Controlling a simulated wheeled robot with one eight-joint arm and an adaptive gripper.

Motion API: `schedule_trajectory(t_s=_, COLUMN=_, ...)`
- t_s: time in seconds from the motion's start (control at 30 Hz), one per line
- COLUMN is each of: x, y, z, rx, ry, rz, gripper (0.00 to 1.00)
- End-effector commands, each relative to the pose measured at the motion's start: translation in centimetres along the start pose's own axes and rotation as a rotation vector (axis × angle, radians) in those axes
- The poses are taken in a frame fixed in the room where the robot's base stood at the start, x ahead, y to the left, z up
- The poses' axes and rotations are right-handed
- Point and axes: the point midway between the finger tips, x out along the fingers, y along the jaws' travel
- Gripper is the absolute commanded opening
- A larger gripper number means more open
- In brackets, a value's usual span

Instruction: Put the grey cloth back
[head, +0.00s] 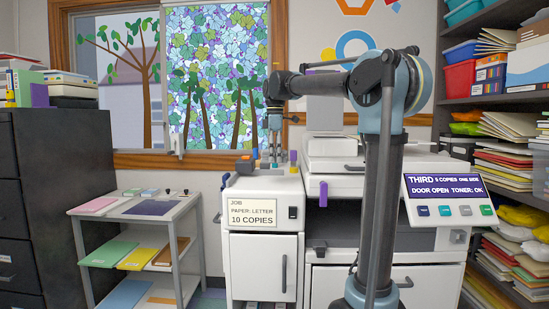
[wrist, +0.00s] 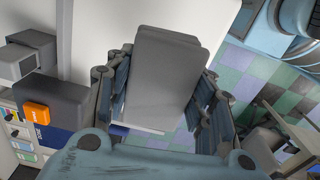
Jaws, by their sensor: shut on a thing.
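My gripper (head: 273,152) is over the top of the white cabinet (head: 262,187) beside the copier, pointing down. In the wrist view my gripper (wrist: 161,88) is shut on a flat grey piece with rounded corners, which looks like the grey cloth (wrist: 165,70). The grey cloth lies between the two fingers. Its lower part is partly hidden, and I cannot tell whether it touches the surface below. In the head view I cannot make the cloth out.
An orange and dark grey item (head: 246,164) stands on the cabinet's left side; a purple and yellow item (head: 293,161) is to the right. The copier (head: 345,150) is at right. A low shelf cart (head: 150,207) with coloured paper stands left.

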Motion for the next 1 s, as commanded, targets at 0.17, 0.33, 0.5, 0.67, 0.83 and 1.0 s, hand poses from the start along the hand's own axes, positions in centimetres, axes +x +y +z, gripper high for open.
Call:
schedule_trajectory(t_s=0.17, x=0.9, y=0.0, z=-0.1, rx=-0.001, ry=0.000, rz=0.000, gripper=0.26)
schedule_trajectory(t_s=0.33, x=2.3, y=0.0, z=-0.1, rx=-0.001, ry=0.000, rz=0.000, gripper=0.26)
schedule_trajectory(t_s=0.5, x=3.6, y=0.0, z=-0.1, rx=-0.001, ry=0.000, rz=0.000, gripper=0.26)
schedule_trajectory(t_s=0.67, x=4.9, y=0.0, z=0.0, rx=-0.001, ry=0.000, rz=0.000, gripper=0.26)
schedule_trajectory(t_s=0.83, x=6.3, y=0.0, z=0.0, rx=0.000, ry=0.000, rz=0.000, gripper=0.26)
schedule_trajectory(t_s=1.0, x=7.3, y=0.0, z=0.0, rx=0.000, ry=0.000, rz=0.000, gripper=0.26)
